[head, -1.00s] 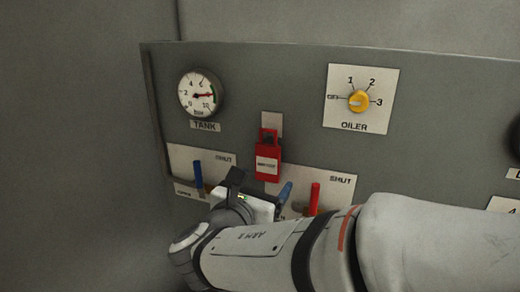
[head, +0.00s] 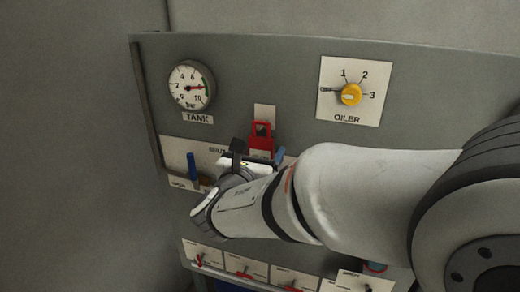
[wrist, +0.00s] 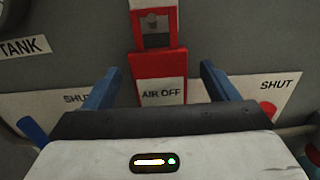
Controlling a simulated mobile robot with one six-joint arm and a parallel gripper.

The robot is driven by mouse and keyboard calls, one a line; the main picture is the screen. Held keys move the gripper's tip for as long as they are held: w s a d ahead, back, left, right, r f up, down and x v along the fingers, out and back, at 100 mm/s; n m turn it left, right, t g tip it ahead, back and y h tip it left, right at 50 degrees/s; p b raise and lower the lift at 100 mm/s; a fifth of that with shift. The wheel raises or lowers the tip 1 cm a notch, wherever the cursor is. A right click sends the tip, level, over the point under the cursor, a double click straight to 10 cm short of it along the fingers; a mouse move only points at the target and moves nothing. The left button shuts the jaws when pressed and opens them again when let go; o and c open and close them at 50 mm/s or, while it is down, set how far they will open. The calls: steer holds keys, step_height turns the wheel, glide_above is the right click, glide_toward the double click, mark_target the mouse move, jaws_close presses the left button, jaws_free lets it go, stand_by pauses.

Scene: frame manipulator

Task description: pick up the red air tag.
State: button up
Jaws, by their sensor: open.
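The red air tag (head: 261,137) hangs upright on the grey panel below a pale backing plate. In the wrist view the tag (wrist: 160,70) shows a window at its top and a label reading AIR OFF. My gripper (wrist: 160,68) is open, with one blue-grey finger to each side of the tag's lower part as seen there. Gaps show between tag and fingers; I cannot tell how deep the fingers reach. The gripper body hides the tag's bottom end. In the head view my gripper (head: 258,150) covers the tag's lower part.
A tank gauge (head: 190,86) is at upper left and a yellow oiler knob (head: 351,95) at upper right. A blue lever (head: 193,167) stands left of my gripper; a red lever (wrist: 268,108) is at right. A row of small switch plates (head: 240,266) lies below.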

steer(key=shift+c, duration=0.6)
steer(key=c, duration=0.9)
steer(key=shift+c, duration=0.2)
steer(key=shift+r, duration=0.1)
steer(key=shift+r, duration=0.65)
steer(key=b+v, duration=0.3)
steer(key=v, duration=1.5)
